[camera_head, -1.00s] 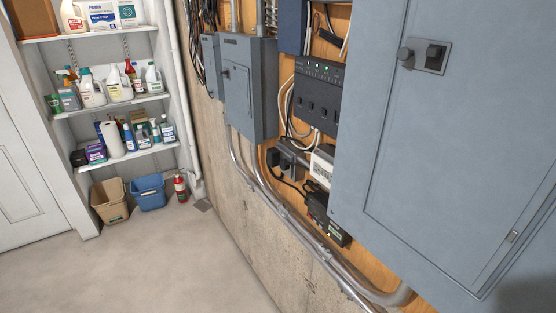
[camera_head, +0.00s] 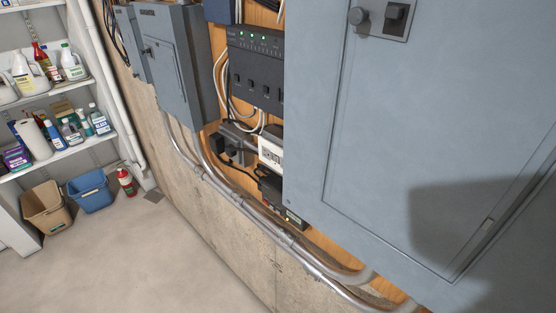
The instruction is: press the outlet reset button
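An outlet box (camera_head: 238,143) with dark plugs in it sits low on the wooden backboard, left of a white device. It is partly hidden by plugs and cables, and I cannot make out a reset button on it. My gripper is not in view. A dark shadow falls on the large grey panel at the right.
The large grey electrical panel (camera_head: 400,130) fills the right side. A smaller grey panel (camera_head: 173,62), a black unit with green lights (camera_head: 257,72) and a black box (camera_head: 283,200) are on the wall. Metal conduits (camera_head: 240,203) run below. The concrete floor (camera_head: 150,255) is clear.

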